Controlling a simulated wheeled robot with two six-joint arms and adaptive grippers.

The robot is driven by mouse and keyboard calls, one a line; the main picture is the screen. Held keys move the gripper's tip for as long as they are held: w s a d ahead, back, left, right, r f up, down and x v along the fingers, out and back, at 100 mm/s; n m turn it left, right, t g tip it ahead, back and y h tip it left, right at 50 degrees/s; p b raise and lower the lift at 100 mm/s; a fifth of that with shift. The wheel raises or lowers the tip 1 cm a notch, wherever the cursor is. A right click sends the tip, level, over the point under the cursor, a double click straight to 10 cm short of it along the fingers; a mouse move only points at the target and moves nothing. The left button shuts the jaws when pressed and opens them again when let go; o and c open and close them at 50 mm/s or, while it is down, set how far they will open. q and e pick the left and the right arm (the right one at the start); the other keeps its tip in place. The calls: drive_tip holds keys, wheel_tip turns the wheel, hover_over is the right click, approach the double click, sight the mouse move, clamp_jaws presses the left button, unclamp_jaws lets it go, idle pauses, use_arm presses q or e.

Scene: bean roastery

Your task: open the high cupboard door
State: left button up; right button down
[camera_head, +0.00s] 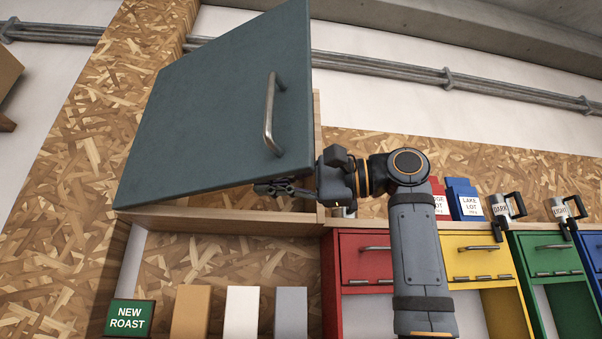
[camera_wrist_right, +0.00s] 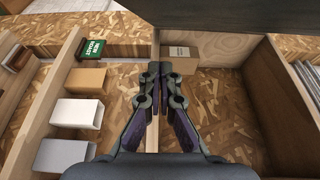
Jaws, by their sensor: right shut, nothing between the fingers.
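The high cupboard door (camera_head: 215,115) is a dark teal panel with a vertical metal bar handle (camera_head: 269,115) near its right edge. It stands part open, its right edge swung out from the wooden cupboard frame (camera_head: 240,217). My right gripper (camera_head: 262,189) is shut and empty at the door's lower edge, below and left of the handle, and is not on it. In the right wrist view the closed fingers (camera_wrist_right: 163,82) are over the cupboard opening, with the dark door (camera_wrist_right: 210,15) across the top. Whether they touch the door is unclear. My left gripper is not in view.
A cardboard box (camera_wrist_right: 180,58) stands inside the cupboard.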

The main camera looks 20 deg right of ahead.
sight(254, 178)
drive_tip(key=a, duration=0.1)
drive_tip(key=s+a, duration=0.1)
drive_tip(key=a, duration=0.1)
drive_tip(key=shift+s, duration=0.15)
drive_tip(key=shift+s+a+p, duration=0.3)
drive_tip(key=shift+s, duration=0.2)
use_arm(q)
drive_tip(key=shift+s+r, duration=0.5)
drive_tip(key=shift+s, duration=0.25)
use_arm(e)
drive_tip(key=shift+w, duration=0.15)
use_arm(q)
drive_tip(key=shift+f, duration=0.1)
